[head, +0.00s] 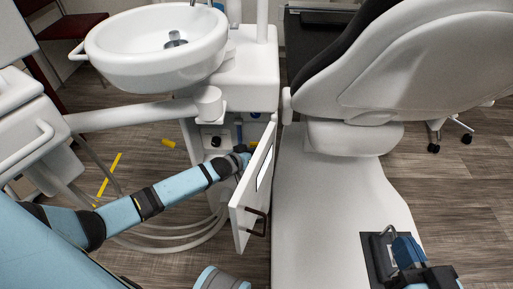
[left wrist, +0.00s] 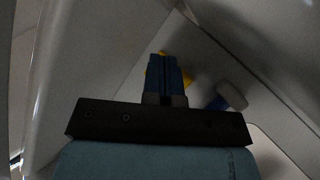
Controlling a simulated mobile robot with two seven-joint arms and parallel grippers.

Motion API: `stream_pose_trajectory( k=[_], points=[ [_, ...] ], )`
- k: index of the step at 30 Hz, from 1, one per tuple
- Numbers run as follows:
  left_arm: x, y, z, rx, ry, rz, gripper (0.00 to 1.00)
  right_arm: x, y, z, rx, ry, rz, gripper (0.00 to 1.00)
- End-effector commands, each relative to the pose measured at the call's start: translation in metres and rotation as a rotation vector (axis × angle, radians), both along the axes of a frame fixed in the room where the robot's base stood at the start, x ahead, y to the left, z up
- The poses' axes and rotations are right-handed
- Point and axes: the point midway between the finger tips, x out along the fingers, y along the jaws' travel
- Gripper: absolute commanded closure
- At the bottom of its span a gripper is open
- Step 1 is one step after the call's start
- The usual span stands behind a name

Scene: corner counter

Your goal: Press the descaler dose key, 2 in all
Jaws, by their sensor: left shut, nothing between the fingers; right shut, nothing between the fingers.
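My left arm reaches into the open cabinet (head: 215,140) under the basin. In the head view the white door hides most of my left gripper. In the left wrist view my left gripper (left wrist: 165,62) is shut and empty, its fingers pointing into the dim cabinet. A yellow thing (left wrist: 187,78) shows just behind the fingertips, mostly hidden; I cannot tell whether it is the descaler dose key or whether the fingers touch it. A blue-and-white thing (left wrist: 232,96) lies to its right. My right gripper (head: 405,248) is shut and empty above the chair seat.
The cabinet door (head: 250,195) stands open close beside my left forearm. The white basin (head: 160,45) overhangs at the upper left. Hoses (head: 165,240) loop on the floor.

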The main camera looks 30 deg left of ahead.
Motion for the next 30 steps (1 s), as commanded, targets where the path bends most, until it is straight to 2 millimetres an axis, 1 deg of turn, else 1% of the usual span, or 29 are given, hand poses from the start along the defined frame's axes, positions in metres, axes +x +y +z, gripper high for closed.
stream_pose_trajectory(
  k=[11, 21, 30],
  points=[
    [0.0, 0.0, 0.001, 0.0, -0.001, 0.0, 1.0, 0.0, 0.0, 0.001, 0.0, 0.0, 0.0, 1.0],
    [-0.015, -0.007, 0.002, -0.002, 0.0, 0.0, 1.0, 0.0, 0.0, 0.016, 0.0, 0.0, 0.0, 1.0],
    [-0.018, -0.008, 0.0, 0.0, 0.0, 0.0, 1.0, 0.0, 0.0, 0.017, 0.001, -0.001, 0.0, 1.0]
  ],
)
